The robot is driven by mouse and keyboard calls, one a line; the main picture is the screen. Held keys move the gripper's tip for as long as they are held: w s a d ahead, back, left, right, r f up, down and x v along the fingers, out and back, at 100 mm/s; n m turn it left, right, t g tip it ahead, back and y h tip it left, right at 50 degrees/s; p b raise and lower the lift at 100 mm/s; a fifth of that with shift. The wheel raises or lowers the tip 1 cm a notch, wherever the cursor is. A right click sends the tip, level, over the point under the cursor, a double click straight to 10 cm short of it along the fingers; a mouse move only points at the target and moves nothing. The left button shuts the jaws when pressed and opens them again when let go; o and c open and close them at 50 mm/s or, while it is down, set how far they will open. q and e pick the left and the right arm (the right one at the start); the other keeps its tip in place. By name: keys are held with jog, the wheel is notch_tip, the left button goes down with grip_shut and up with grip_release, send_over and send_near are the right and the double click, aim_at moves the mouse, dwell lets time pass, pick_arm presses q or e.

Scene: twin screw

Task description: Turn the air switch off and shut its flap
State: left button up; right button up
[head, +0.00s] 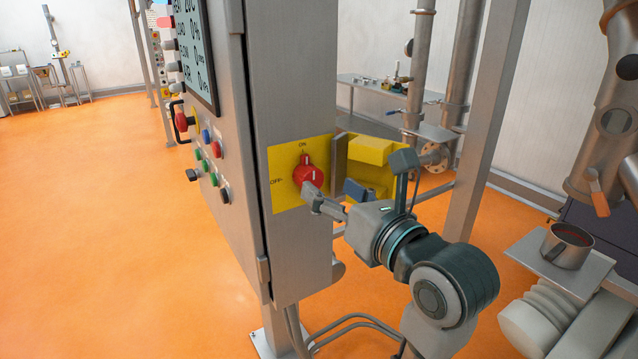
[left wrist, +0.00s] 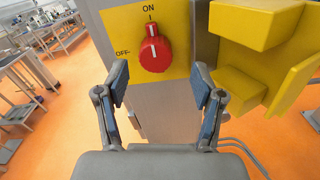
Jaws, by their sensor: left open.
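The air switch is a red knob (head: 308,172) on a yellow plate on the cabinet's side, and it also shows in the left wrist view (left wrist: 155,54). Its raised end and white mark point up toward ON; OFF is printed to its left. The yellow flap (head: 370,150) stands swung open to the right of the plate, and its box-shaped inside shows in the left wrist view (left wrist: 245,25). My left gripper (head: 331,192) is open in front of the knob. In the left wrist view its fingers (left wrist: 159,80) are apart, below and either side of the knob. Contact cannot be told.
The grey cabinet (head: 290,90) carries a screen and several buttons (head: 212,150) on its front. A metal post (head: 490,110) and pipes stand behind my arm. A metal mug (head: 567,246) sits on a small shelf at right. Orange floor is clear at left.

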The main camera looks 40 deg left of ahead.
aim_at(315, 180)
pick_arm(q)
jog(key=shift+w+a, duration=0.35)
jog(key=shift+a, duration=0.15)
jog(key=a, duration=0.5)
jog(key=shift+w+a+f, duration=0.1)
jog(key=shift+w+f, duration=0.05)
jog(key=shift+w, duration=0.25)
jog(key=shift+d, duration=0.65)
jog(key=c, duration=0.6)
jog(key=shift+d, duration=0.2)
jog(key=c, duration=0.4)
jog(key=shift+c, duration=0.7)
jog(key=shift+a, duration=0.1)
